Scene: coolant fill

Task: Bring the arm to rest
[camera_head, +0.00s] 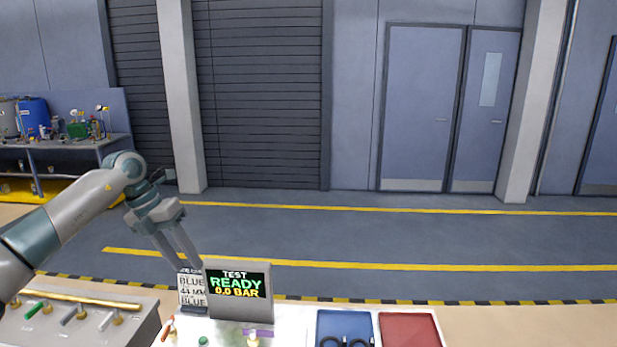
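My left arm comes in from the left. Its gripper (190,264) points down and to the right, with its two fingers apart and nothing visible between them. The fingertips appear just above the top of a card (192,291) printed with "BLUE"; I cannot tell whether they touch it. Beside the card stands a grey test display (239,307) reading "TEST READY 0.0 BAR". My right gripper is not in view.
A grey panel (88,318) with several small valves and a brass-coloured pipe lies at the lower left. A blue tray (345,322) holding dark looped items and a red tray (410,330) lie at the lower right. A far bench (60,145) holds containers. The floor beyond is clear.

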